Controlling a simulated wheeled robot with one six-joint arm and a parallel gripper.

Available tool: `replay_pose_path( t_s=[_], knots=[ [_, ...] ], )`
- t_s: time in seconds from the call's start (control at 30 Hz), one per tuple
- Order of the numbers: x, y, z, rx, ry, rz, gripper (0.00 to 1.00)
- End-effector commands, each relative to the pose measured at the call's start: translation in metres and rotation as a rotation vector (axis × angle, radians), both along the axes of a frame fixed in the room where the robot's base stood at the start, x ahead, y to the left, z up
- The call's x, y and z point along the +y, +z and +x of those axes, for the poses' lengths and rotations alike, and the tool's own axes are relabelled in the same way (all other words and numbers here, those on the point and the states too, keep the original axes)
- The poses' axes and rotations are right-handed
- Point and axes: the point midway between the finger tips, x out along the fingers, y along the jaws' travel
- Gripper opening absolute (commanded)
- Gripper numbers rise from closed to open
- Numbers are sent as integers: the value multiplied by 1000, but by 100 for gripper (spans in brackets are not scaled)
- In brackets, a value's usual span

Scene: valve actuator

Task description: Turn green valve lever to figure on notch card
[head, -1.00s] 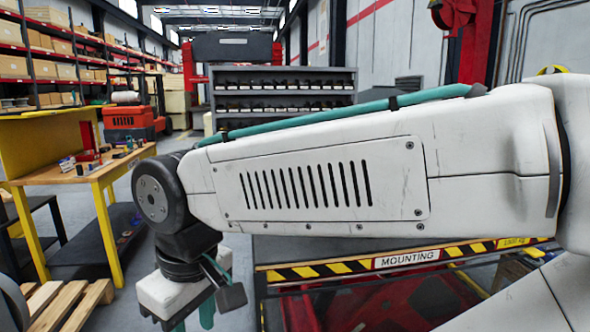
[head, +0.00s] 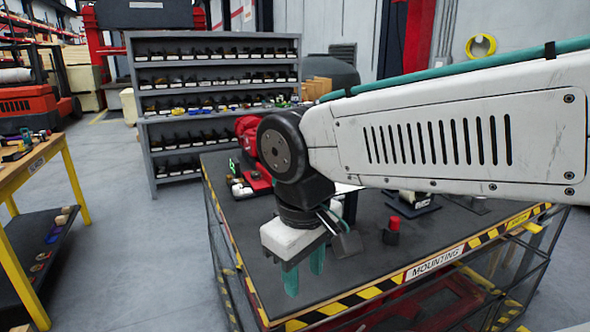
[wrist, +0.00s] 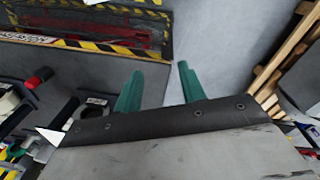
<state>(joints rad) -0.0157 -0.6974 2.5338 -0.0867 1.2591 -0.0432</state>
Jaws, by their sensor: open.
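My gripper (head: 304,272) hangs fingers-down over the near left part of the dark workbench (head: 350,262). Its two teal fingers are apart and empty in the wrist view (wrist: 158,88). No green valve lever can be made out for certain. A red machine part (head: 247,134) stands at the bench's far left, partly hidden behind my arm's wrist joint. A small green mark (head: 233,166) shows beside it, too small to read. The notch card cannot be identified. My forearm hides much of the bench's back.
A red-topped cylinder (head: 392,229) stands on the bench; it also shows in the wrist view (wrist: 38,78). A dark block with a white label (head: 415,202) is behind it. Grey shelves (head: 215,50) stand behind. A yellow-legged table (head: 70,170) is left, with clear floor between.

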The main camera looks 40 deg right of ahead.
Motion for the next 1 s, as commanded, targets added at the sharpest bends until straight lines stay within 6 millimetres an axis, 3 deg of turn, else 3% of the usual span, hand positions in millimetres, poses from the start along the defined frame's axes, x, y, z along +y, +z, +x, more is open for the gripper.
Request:
replay_pose_path(
  t_s=[0.27,0.43,0.7,0.83,1.0],
  knots=[
    [-65,7,56,407,393,-412,40],
    [-93,19,118,697,654,-684,40],
    [-90,23,224,1085,958,-1053,40],
    [-80,21,254,1184,1024,-1154,40],
    [-80,20,268,1230,1050,-1205,40]
  ],
)
